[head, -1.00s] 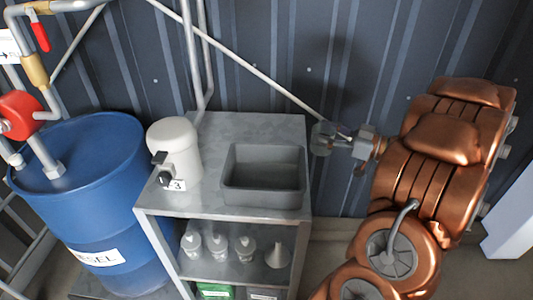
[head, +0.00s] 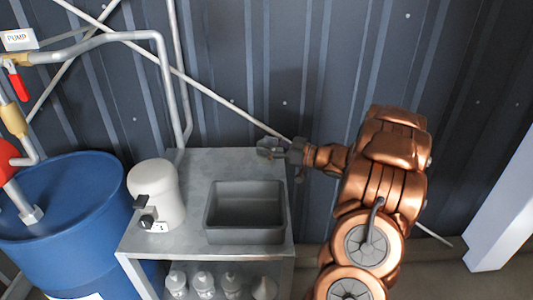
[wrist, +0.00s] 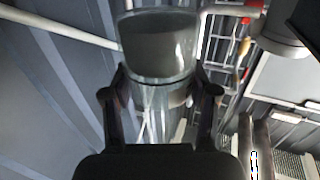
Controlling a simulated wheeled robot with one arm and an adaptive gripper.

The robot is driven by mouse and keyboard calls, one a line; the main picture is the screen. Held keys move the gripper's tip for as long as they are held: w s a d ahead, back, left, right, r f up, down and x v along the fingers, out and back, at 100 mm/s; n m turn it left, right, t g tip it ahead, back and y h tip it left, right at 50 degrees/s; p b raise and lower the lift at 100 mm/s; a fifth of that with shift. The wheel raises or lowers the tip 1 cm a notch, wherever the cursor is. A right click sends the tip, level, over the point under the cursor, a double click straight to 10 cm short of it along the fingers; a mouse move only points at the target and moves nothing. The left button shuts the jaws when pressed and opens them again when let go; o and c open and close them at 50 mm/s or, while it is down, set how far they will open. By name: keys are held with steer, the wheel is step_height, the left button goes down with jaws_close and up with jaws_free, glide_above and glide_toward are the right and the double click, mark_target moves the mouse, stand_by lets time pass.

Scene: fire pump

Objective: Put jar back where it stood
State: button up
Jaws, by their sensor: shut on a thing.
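My gripper (head: 279,150) is shut on the jar (head: 267,146), which is small and hard to make out in the head view. There it is at the back right corner of the metal stand's top (head: 200,160); I cannot tell its height over that top. In the wrist view the jar (wrist: 158,45) is a clear, glassy cylinder with a greyish part at its far end. My two fingers (wrist: 160,95) are on either side of it. Part of the jar is hidden behind the gripper's palm.
A grey open bin (head: 245,235) and a white dispenser (head: 158,195) stand on the stand's top. Several pale bottles (head: 203,283) are on the shelf below. A blue drum (head: 75,220) is at left. A diagonal pipe (head: 225,105) runs along the wall behind.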

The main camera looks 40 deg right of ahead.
steer(key=shift+w, duration=0.35)
steer(key=shift+f+p, duration=0.45)
steer(key=shift+f, duration=1.35)
steer(key=shift+f, duration=0.1)
steer(key=o, duration=1.4)
steer(key=shift+c, duration=0.2)
